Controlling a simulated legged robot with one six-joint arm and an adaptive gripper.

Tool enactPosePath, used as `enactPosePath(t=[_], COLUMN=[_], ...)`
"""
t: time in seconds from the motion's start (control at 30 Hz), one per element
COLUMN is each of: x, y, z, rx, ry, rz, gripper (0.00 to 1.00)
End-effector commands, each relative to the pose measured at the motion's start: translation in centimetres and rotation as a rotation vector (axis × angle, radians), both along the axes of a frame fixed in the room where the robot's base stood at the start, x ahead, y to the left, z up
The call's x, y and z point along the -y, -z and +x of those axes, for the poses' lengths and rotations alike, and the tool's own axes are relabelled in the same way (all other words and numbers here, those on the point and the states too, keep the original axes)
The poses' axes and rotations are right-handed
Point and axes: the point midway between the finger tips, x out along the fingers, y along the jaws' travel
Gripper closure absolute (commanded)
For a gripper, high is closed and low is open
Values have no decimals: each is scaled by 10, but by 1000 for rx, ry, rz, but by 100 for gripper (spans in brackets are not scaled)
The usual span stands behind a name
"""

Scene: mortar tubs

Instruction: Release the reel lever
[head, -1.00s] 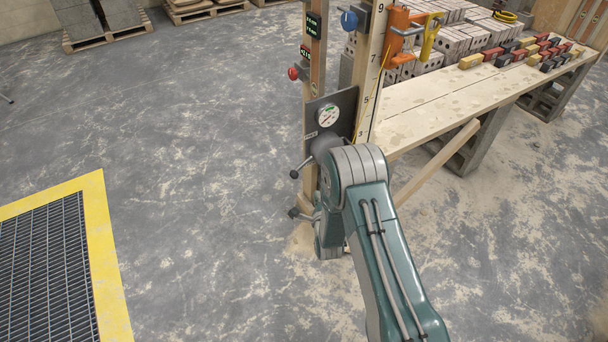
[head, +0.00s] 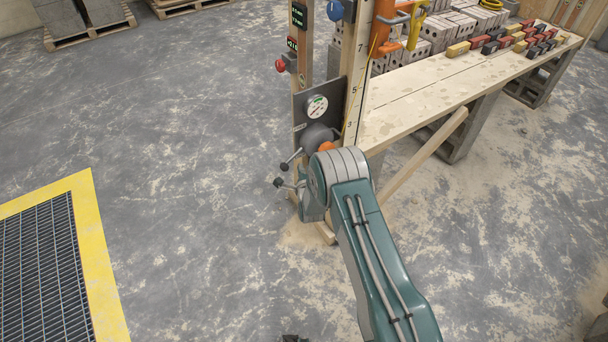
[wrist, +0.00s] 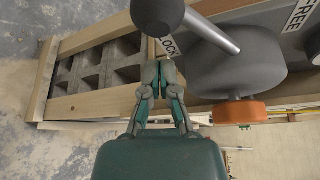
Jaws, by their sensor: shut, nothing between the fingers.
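The reel (head: 318,136) is a dark grey drum on a grey plate below a round gauge. It fills the upper right of the wrist view (wrist: 240,70). The reel lever is a grey rod (wrist: 212,32) with a dark ball knob (wrist: 157,14); in the head view the knob (head: 284,166) sticks out left of the reel. The lever lies by the LOCK label (wrist: 171,46); the FREE label (wrist: 298,14) is farther right. My gripper (wrist: 160,67) is shut and empty, its tips just below the knob in the picture, apparently apart from it. It also shows below the knob in the head view (head: 283,183).
An orange part (wrist: 240,113) sits on the reel's edge. A red knob (head: 280,65) and a blue knob (head: 335,10) are on the posts above. A wooden bench (head: 440,95) with bricks stands to the right. The floor at left is clear up to a yellow-edged grate (head: 85,210).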

Motion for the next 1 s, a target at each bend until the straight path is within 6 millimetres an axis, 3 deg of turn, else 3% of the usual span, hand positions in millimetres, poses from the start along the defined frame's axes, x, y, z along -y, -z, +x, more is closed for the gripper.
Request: enactPosePath(t=[0.1, 0.27, 1.0], x=[-15, -24, -27], y=[-6, -11, -15], z=[-8, -13, -15], rx=[0, 0, -32], ry=[-4, -2, -1], rz=[1, 0, 48], gripper=[100, 100, 100])
